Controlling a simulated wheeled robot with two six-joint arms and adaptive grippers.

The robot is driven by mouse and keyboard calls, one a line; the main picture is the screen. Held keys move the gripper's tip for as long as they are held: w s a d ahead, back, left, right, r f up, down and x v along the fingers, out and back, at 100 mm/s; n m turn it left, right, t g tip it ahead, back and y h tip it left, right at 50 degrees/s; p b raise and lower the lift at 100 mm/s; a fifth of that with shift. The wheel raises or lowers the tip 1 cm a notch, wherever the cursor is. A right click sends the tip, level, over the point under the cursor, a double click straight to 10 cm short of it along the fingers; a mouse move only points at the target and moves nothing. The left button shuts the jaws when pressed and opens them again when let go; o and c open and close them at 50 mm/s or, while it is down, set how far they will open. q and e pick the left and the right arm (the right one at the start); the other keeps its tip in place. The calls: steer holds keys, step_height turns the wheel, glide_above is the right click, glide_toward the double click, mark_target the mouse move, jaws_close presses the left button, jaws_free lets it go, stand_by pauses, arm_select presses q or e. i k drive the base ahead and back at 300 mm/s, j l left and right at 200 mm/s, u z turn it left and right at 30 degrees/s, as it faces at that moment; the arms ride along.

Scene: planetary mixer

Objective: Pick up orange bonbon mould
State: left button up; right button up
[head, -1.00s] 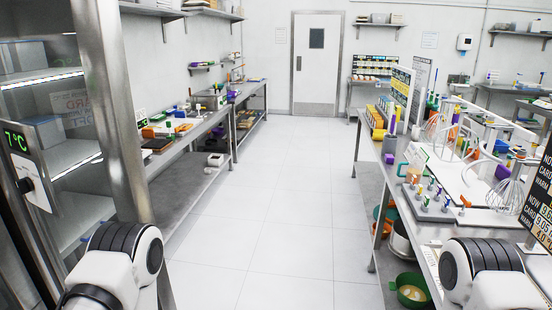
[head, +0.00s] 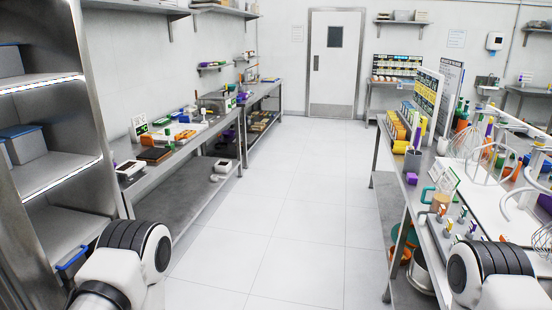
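Small orange pieces lie among other items on the left steel bench (head: 175,160), including a flat orange item (head: 185,135). They are too small and far to tell which, if any, is the orange bonbon mould. More orange items show on the right bench, also not clearly a mould. Only the white and black links of my two arms show at the bottom left and bottom right. Neither gripper's fingers are in the picture.
A clear tiled aisle (head: 270,215) runs between the benches to a closed door (head: 336,65). Steel shelving (head: 60,168) with grey bins stands close on the left. The crowded right bench holds wire whisks (head: 478,140) and a sign board (head: 426,100).

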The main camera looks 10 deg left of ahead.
mark_target(185, 133)
steer(key=i+l+u, duration=0.6)
steer(key=i, duration=0.2)
